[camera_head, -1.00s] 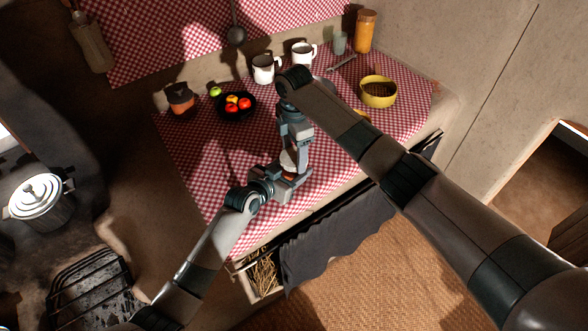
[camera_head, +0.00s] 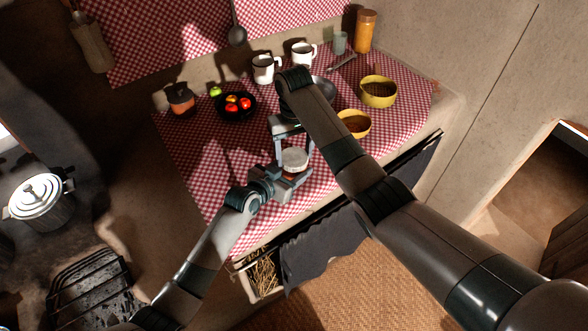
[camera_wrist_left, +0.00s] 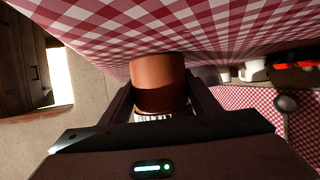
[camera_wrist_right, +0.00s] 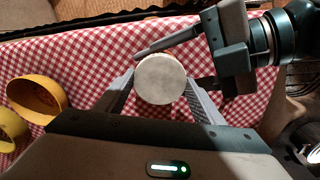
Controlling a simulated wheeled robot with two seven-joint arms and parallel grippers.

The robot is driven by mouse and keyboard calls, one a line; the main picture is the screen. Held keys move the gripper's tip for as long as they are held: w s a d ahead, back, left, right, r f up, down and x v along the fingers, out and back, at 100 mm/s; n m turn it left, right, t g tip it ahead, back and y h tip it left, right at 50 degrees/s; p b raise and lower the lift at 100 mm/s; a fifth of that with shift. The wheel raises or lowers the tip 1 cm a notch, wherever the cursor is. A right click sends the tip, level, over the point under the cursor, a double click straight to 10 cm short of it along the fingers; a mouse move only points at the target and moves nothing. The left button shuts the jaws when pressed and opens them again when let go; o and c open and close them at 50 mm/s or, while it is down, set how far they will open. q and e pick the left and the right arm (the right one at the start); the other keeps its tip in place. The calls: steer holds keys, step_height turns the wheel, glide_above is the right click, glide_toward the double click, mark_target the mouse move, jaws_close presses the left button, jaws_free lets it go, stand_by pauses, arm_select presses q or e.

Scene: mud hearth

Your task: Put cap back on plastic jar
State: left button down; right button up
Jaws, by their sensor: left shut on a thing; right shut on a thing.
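The plastic jar is orange-brown (camera_wrist_left: 158,80), and my left gripper (camera_head: 288,181) is shut around its body just above the tablecloth. The cap is a round white disc (camera_head: 295,158) on the jar's mouth side, with a ribbed edge in the left wrist view (camera_wrist_left: 154,117). Its flat top shows in the right wrist view (camera_wrist_right: 160,80). My right gripper (camera_head: 293,160) comes down from above, shut on the cap with one finger at each side. Cap and jar look lined up and close together. I cannot tell whether the cap is fully seated.
Two yellow bowls (camera_head: 378,92) (camera_head: 353,123) stand right of my right gripper. A black plate of fruit (camera_head: 236,106), an orange pot (camera_head: 181,100) and white mugs (camera_head: 264,69) stand farther back. The checked cloth (camera_head: 190,150) is clear at the left. The table's front edge is near.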

steer(key=shift+m, duration=0.4)
steer(key=o, duration=1)
steer(key=shift+o, duration=0.8)
steer(key=shift+a, duration=0.1)
steer(key=shift+r, duration=0.1)
steer(key=shift+r, duration=2.15)
